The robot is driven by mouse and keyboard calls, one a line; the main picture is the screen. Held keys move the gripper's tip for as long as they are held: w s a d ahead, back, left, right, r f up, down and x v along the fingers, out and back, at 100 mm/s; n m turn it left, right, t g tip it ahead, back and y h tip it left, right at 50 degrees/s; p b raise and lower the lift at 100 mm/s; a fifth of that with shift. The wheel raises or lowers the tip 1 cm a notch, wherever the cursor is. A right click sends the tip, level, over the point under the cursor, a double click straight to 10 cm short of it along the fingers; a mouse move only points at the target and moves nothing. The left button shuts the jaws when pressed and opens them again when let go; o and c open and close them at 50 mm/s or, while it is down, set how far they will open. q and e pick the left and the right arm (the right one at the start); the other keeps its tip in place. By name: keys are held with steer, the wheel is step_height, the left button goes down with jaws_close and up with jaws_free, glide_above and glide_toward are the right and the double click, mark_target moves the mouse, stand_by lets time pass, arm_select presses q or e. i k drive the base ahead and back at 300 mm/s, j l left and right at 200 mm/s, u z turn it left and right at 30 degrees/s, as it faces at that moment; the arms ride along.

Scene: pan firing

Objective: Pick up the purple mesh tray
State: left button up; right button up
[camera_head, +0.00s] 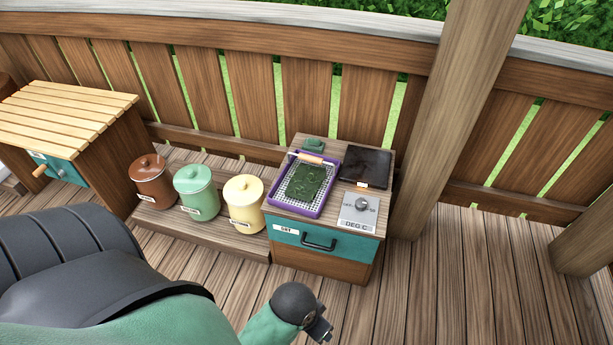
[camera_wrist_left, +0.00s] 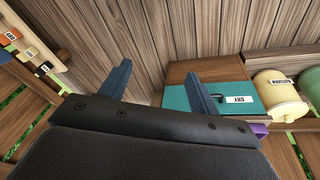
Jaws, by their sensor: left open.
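The purple mesh tray (camera_head: 325,208) lies on top of a small wooden cabinet (camera_head: 374,227) in the head view. It has a purple rim, a white mesh floor, and a wooden-gripped handle (camera_head: 310,159) at its far side. A dark green sheet (camera_head: 306,183) lies in it. In the left wrist view only a purple sliver (camera_wrist_left: 259,129) shows by the cabinet, probably the tray's edge. My left gripper (camera_wrist_left: 160,88) is open, its two blue fingers apart with nothing between them. It is away from the tray. My right gripper is not in view.
A dark plate (camera_head: 366,167) and a dial box (camera_head: 358,211) sit right of the tray, a small green block (camera_head: 314,144) behind it. The teal drawer (camera_head: 325,243) is shut. Brown (camera_head: 153,180), green (camera_head: 196,193) and yellow (camera_head: 244,203) canisters stand left. A thick post (camera_head: 450,120) rises at right.

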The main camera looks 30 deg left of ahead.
mark_target(303, 186)
steer(key=u, duration=0.6)
steer(key=i+l+u, duration=0.55)
steer(key=l+u, duration=0.15)
steer(key=l, duration=0.15)
steer(key=i+l+u, duration=0.25)
steer(key=l+u, duration=0.2)
steer(key=l, duration=0.25)
steer(key=i+l, duration=0.1)
steer(key=l, duration=0.65)
steer(key=i+l, duration=0.15)
steer(key=l, duration=0.2)
